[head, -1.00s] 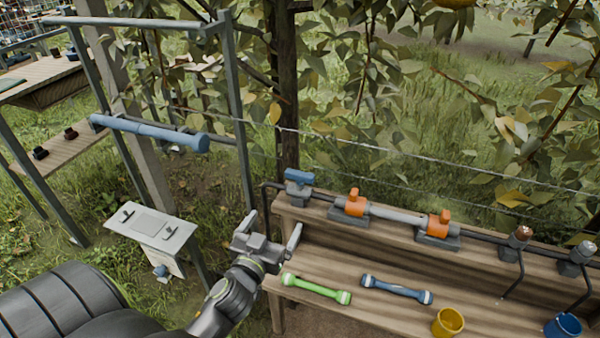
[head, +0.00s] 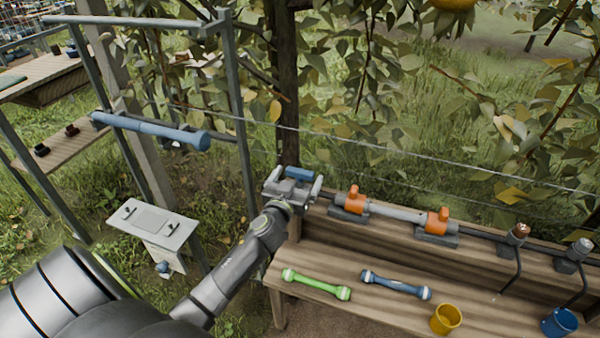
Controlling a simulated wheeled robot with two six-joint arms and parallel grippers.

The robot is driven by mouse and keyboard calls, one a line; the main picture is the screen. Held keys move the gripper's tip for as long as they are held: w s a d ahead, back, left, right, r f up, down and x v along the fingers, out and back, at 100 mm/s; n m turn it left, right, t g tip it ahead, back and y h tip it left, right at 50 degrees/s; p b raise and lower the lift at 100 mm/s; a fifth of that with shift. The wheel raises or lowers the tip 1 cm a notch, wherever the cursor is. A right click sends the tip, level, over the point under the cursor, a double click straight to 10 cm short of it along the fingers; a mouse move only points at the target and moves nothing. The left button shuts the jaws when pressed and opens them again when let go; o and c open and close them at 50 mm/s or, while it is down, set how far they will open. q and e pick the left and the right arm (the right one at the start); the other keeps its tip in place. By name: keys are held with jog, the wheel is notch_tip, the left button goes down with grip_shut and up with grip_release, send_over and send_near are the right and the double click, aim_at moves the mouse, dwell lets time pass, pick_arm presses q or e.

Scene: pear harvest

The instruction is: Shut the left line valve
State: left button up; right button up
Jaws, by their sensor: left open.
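The left line valve has a blue handle (head: 298,174) and sits at the left end of the pipe on the bench's raised back shelf. My left gripper (head: 299,180) is open at the valve, with one finger on each side of it in the picture. The gripper hides most of the valve body, and I cannot tell whether the fingers touch the handle. My right gripper is not in view.
Along the pipe sit two orange clamps (head: 354,199) (head: 438,221) and two taps (head: 517,236) (head: 577,251). A green bar (head: 316,285), a blue bar (head: 396,285), a yellow cup (head: 446,320) and a blue cup (head: 560,323) are on the bench. A metal frame with a blue tube (head: 150,130) stands left.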

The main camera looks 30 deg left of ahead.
pick_arm(q)
jog(key=shift+x, duration=1.15)
jog(key=shift+c, duration=0.3)
jog(key=c, duration=0.9)
